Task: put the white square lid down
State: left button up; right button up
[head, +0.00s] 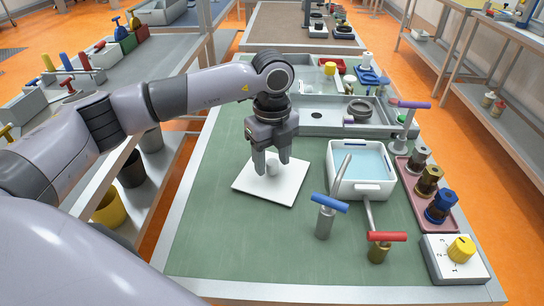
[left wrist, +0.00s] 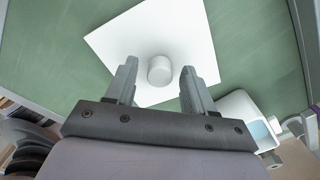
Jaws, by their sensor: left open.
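The white square lid (head: 252,189) lies flat on the green mat of the table, left of the white basin. It has a round white knob (head: 272,168) at its middle. My left gripper (head: 271,167) is above the lid, with its fingers pointing down on either side of the knob. In the left wrist view the gripper (left wrist: 155,90) is open, and gaps show between the fingers and the knob (left wrist: 160,69). The lid (left wrist: 150,35) spreads out beneath the fingers there. My right gripper is not in view.
The white basin (head: 390,186) with blue water is right of the lid. A blue-handled tap (head: 326,214) and a red-handled one (head: 380,247) stand in front. A pink tray (head: 413,197) with several knobbed parts is at right. The mat left of the lid is clear.

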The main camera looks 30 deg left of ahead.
aim_at(272, 162)
pick_arm(q)
notch_tip(272, 162, up, 12)
jog(key=b, duration=0.1)
jog(key=shift+r, duration=0.15)
dwell(0.6)
